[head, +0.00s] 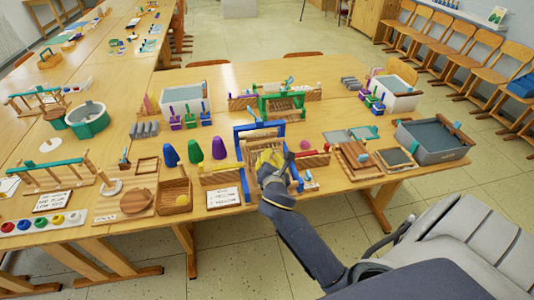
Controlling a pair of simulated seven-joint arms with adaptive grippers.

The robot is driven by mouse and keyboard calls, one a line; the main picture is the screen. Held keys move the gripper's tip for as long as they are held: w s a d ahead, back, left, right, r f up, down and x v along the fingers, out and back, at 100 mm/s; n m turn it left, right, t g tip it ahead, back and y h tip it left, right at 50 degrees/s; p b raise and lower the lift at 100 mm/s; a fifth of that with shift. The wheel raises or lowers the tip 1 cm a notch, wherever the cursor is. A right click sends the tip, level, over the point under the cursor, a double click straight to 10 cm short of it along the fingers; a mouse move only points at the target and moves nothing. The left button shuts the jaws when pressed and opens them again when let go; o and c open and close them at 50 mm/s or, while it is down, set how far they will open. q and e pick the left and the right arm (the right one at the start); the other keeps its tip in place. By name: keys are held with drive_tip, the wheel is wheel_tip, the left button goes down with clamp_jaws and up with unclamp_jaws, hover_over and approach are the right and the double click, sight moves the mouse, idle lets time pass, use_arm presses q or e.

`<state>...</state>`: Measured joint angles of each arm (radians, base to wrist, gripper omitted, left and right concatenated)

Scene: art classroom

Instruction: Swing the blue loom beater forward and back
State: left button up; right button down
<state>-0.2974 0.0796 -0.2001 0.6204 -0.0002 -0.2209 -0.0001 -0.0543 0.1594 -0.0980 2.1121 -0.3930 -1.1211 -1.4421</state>
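The blue loom (243,160) stands near the front edge of the wooden table, in the middle of the head view. A blue bar (258,126) crosses its top; I cannot tell for sure which blue bar is the beater. My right gripper (268,160) is at the front of the loom, overlapping its middle, with yellowish parts around the fingers. The gripper and wrist hide part of the loom's inside and front. Its fingers are too small to tell whether they are open, shut or touching the beater. My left gripper is not in view.
A green loom (282,90) stands just behind. Blue, green and purple cones (195,151) stand to the left, with a white card (223,198) in front. Wooden trays (357,160) and a grey tub (433,153) are to the right. The table is crowded.

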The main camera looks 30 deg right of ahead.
sight(267, 142)
wheel_tip(267, 142, up, 8)
drive_tip(key=r+m+g+y, duration=0.1)
drive_tip(key=m, duration=1.5)
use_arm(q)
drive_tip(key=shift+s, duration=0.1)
use_arm(e)
drive_tip(key=shift+w+d+f+m+g+y, duration=0.15)
drive_tip(key=shift+w+f+m+y, duration=0.25)
drive_tip(key=shift+f+m, duration=1.35)
drive_tip(key=shift+w+d+f+m+g+y, duration=0.2)
drive_tip(key=shift+w+f+m+y, duration=0.25)
drive_tip(key=shift+f+m, duration=1.3)
drive_tip(key=shift+w+d+f+m+g+y, duration=0.2)
drive_tip(key=shift+w+f+m, duration=0.35)
drive_tip(key=shift+f+m, duration=1.2)
